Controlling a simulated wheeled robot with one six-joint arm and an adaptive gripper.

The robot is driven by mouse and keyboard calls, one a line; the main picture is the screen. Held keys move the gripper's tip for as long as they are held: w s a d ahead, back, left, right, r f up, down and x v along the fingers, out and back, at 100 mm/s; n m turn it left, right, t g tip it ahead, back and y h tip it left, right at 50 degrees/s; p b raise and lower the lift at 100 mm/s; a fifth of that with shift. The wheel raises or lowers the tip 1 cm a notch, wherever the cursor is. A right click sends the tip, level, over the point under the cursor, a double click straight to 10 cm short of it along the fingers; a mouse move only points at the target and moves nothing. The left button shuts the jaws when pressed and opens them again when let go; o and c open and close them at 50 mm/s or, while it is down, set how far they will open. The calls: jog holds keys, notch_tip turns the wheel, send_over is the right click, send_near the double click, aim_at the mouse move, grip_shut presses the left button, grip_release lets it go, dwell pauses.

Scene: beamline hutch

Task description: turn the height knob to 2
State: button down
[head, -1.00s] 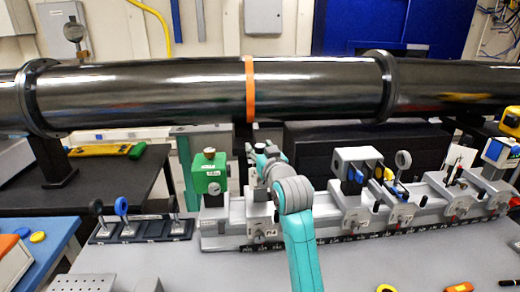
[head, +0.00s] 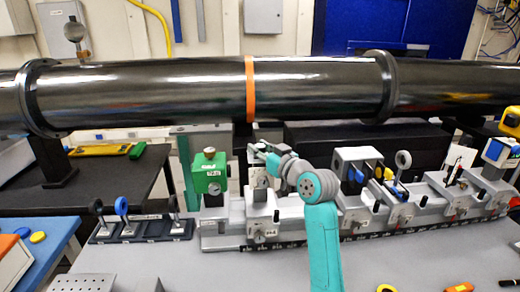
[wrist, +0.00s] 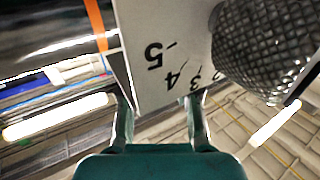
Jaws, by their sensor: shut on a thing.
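The height knob (wrist: 262,45) is a dark knurled cylinder at the upper right of the wrist view. A white plate (wrist: 160,30) beside it bears numbers; 5, 4 and 3 can be read, and the marks nearer the knob are partly hidden. I cannot make out a pointer. My gripper (wrist: 160,112) has one finger at each side of the plate's lower end, shut on the plate, with the tips partly hidden; the knob lies to the right of the fingers. In the head view my gripper (head: 256,152) is at the top of a grey stage on the rail, right of the green block.
The green block (head: 210,172) stands close left of my gripper. Other mounts, including a white-topped one (head: 357,154), stand along the rail (head: 222,242) to the right. A dark beam pipe (head: 180,90) crosses behind. The grey table front (head: 220,270) is mostly clear.

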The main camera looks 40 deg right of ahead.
aim_at(260, 146)
jog(key=n+y, duration=0.2)
jog(key=y, duration=0.1)
jog(key=n+y, duration=0.2)
jog(key=y, duration=0.1)
jog(key=shift+d+g+y, duration=0.15)
jog(key=shift+g+y, duration=0.15)
jog(key=shift+n+g+y, duration=0.7)
jog(key=shift+n+y, duration=0.35)
jog(key=shift+y, duration=0.35)
jog(key=shift+n+g+y, duration=0.7)
jog(key=shift+n+y, duration=0.35)
jog(key=shift+y, duration=0.35)
jog(key=c, duration=0.8)
grip_release()
notch_tip(260, 146, up, 10)
